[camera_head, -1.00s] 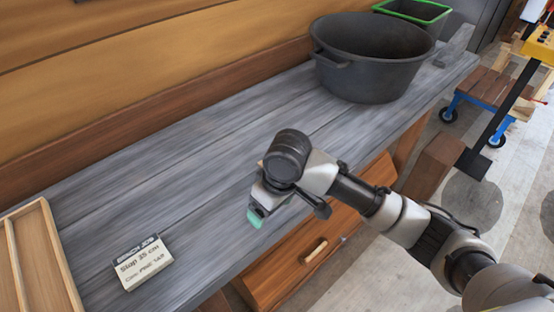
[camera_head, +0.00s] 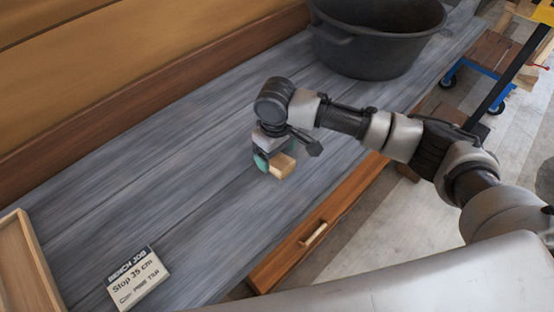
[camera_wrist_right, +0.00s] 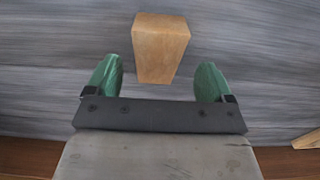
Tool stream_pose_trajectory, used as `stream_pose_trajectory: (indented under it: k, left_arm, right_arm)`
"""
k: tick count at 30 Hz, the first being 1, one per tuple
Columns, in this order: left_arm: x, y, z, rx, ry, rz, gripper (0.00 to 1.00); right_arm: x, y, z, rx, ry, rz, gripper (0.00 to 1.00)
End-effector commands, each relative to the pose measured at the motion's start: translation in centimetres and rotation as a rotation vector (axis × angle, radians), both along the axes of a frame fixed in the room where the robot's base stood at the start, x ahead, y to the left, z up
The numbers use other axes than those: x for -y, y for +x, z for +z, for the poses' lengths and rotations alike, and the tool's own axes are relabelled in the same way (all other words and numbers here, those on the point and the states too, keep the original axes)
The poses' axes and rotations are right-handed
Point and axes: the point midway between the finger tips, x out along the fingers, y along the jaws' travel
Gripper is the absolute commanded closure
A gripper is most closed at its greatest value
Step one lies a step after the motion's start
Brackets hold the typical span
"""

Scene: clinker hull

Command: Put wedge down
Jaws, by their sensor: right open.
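The wooden wedge (camera_head: 283,167) is a small pale block on the grey bench top (camera_head: 190,165), beside my right gripper's fingers. In the right wrist view the wedge (camera_wrist_right: 160,47) lies ahead of and between the green fingertips, with a gap on each side. My right gripper (camera_head: 270,162) is open low over the bench; its two green fingers also show in the right wrist view (camera_wrist_right: 158,78). Whether the wedge's underside rests fully on the bench is hard to tell. My left gripper is not in view.
A dark tub (camera_head: 372,40) stands at the back right of the bench. A bench job card (camera_head: 137,279) lies at the front left, near a wooden tray (camera_head: 36,262). A drawer with a handle (camera_head: 314,234) is under the front edge. The middle of the bench is clear.

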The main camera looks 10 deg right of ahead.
Motion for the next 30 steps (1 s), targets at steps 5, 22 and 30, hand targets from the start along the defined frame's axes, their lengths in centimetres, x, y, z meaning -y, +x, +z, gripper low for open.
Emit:
stream_pose_trajectory:
  k: [5,22,30]
  left_arm:
    - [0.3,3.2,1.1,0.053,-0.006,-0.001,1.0]
    - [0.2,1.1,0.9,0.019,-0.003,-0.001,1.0]
    - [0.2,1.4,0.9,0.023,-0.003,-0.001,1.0]
  right_arm:
    - [0.3,0.1,-2.6,-0.002,-0.001,-0.001,0.17]
    - [0.3,0.1,-3.6,0.0,0.0,0.001,0.51]
    - [0.3,0.1,-3.6,0.001,0.001,0.0,0.75]
